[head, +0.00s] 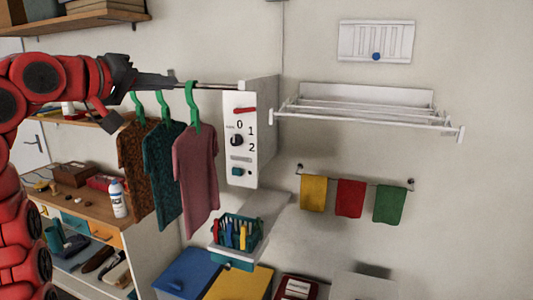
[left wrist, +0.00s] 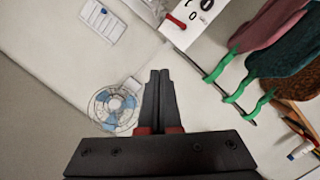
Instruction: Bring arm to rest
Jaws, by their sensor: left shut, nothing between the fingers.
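My left arm comes in from the left of the head view and is raised. Its dark gripper (head: 172,79) is level with the hanging rod, close to the green hangers. In the left wrist view the gripper (left wrist: 156,78) has its two fingers together with nothing between them. A patterned brown shirt (head: 135,165), a teal shirt (head: 163,175) and a pink shirt (head: 195,170) hang on green hangers from the rod. In the left wrist view the green hangers (left wrist: 222,67) are to the right of the fingers, apart from them. My right gripper is not in view.
A white control box (head: 240,135) with a dial stands at the rod's right end. A white drying rack (head: 365,110) and several coloured cloths (head: 350,197) are on the wall. A basket of pegs (head: 236,232) is below the shirts. A workbench (head: 90,208) stands at left.

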